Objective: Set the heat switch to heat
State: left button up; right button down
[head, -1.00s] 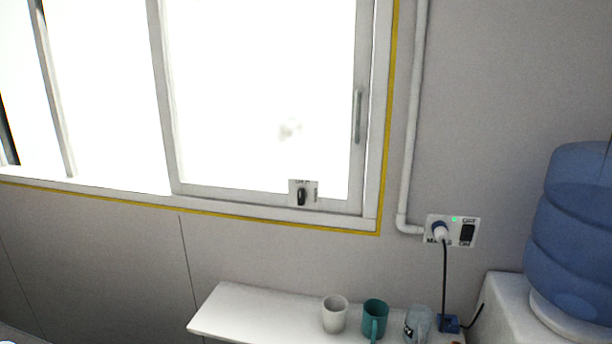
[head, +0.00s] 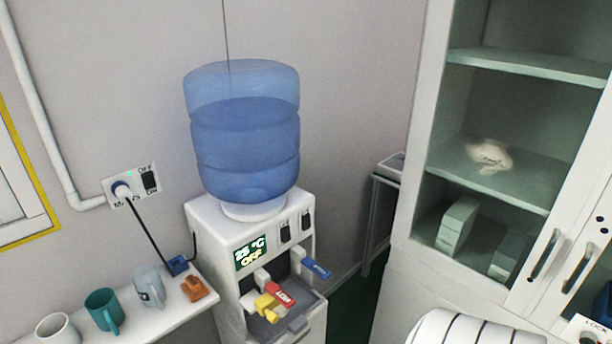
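The white water dispenser (head: 222,228) with a blue bottle (head: 246,135) on top stands in the middle of the head view. Red (head: 281,295), blue (head: 316,268) and yellow (head: 267,304) tap parts stick out below.
A wall socket (head: 131,186) with a plug and an ON/OFF switch is at left. A white shelf (head: 172,318) holds a white cup (head: 57,329), a teal mug (head: 103,311), a glass mug (head: 149,287) and an orange-brown object (head: 194,288). A glass-doored cabinet (head: 428,150) stands at right.

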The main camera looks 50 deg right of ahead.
aim_at(286, 235)
jog(key=z, duration=1.45)
